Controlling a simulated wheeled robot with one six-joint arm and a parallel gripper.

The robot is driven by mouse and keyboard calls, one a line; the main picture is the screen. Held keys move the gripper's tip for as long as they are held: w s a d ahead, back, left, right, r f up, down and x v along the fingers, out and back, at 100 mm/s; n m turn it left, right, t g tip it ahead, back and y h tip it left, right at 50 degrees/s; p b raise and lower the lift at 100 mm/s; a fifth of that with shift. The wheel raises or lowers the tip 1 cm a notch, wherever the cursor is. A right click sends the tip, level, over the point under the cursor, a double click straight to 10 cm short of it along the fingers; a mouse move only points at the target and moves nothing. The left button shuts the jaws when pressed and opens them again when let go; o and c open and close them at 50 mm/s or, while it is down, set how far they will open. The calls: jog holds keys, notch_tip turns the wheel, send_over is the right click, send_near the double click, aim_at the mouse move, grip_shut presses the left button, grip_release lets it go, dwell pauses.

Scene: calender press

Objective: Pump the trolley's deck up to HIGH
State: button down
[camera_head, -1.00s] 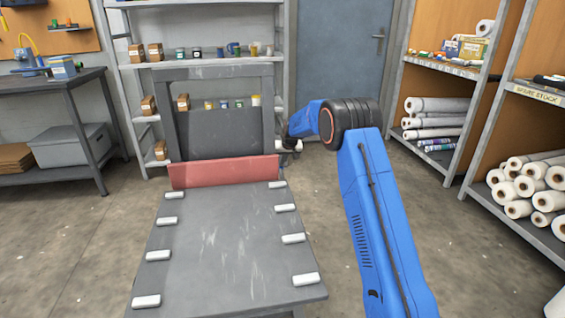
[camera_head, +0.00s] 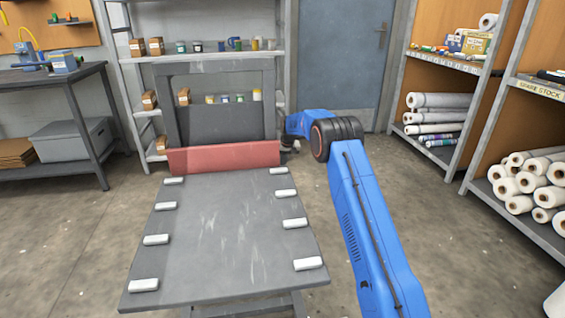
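The trolley's flat dark grey deck (camera_head: 226,238) fills the lower middle, with white blocks along both sides. A red panel (camera_head: 224,157) stands across its far end. A dark upright frame (camera_head: 222,68) rises behind that panel. My blue arm reaches from the lower right past the deck's right side. My gripper (camera_head: 290,147) is at the far right end of the red panel, small and dark, partly hidden. I cannot tell whether its fingers are open or shut, or whether they touch anything. I see no pump pedal or height mark.
A metal shelf (camera_head: 205,57) with jars and boxes stands behind the trolley. A workbench (camera_head: 55,77) is at left, a blue-grey door (camera_head: 338,60) behind my arm. Racks with white rolls (camera_head: 525,180) stand at right. The floor (camera_head: 70,240) left of the trolley is clear.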

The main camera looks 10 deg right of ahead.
jog(key=x, duration=0.4)
jog(key=s+x, duration=0.1)
jog(key=x, duration=0.1)
jog(key=shift+w+d+f, duration=0.1)
jog(key=shift+d+f, duration=0.25)
jog(key=shift+f, duration=0.05)
jog(key=shift+s+f, duration=0.2)
jog(key=shift+f, duration=0.85)
notch_tip(320, 180, up, 15)
jog(key=w+d, duration=0.1)
jog(key=shift+d+r, duration=0.2)
jog(key=shift+d, duration=0.1)
jog(key=shift+r, duration=0.1)
